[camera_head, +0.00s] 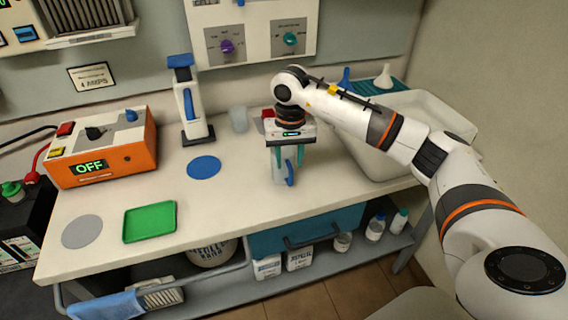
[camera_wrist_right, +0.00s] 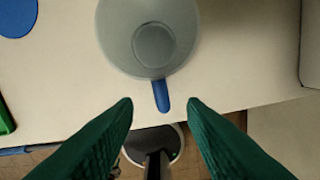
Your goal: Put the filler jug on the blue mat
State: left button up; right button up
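The filler jug (camera_head: 281,176) is a pale translucent jug with a blue handle, standing on the bench near its front edge. In the right wrist view the jug (camera_wrist_right: 148,38) shows from above, its blue handle (camera_wrist_right: 161,97) pointing toward the gripper. My right gripper (camera_head: 288,158) is open over the jug, pointing down. In the wrist view its green fingertips (camera_wrist_right: 159,103) are apart, one on each side of the handle's end, with gaps. The blue mat (camera_head: 204,167) is a flat round disc left of the jug, bare. It shows partly in the wrist view (camera_wrist_right: 15,17). My left gripper is not in view.
A green tray (camera_head: 150,222), a grey disc (camera_head: 82,231) and an orange box reading OFF (camera_head: 103,152) are at left. A tall white device (camera_head: 190,110) and a clear cup (camera_head: 238,119) stand behind. A white basin (camera_head: 372,165) is right. Bench between jug and mat is clear.

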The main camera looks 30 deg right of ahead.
aim_at(291, 169)
jog(key=shift+d+f, duration=0.1)
jog(key=shift+f, duration=0.7)
jog(key=f, duration=0.1)
jog(key=f+p, duration=0.1)
jog(key=f, duration=0.1)
jog(key=f+p, duration=0.1)
jog(key=shift+s+f, duration=0.15)
jog(key=shift+s, duration=0.2)
jog(key=shift+w+f, duration=0.1)
jog(key=shift+f, duration=0.4)
jog(key=shift+r, duration=0.1)
grip_shut()
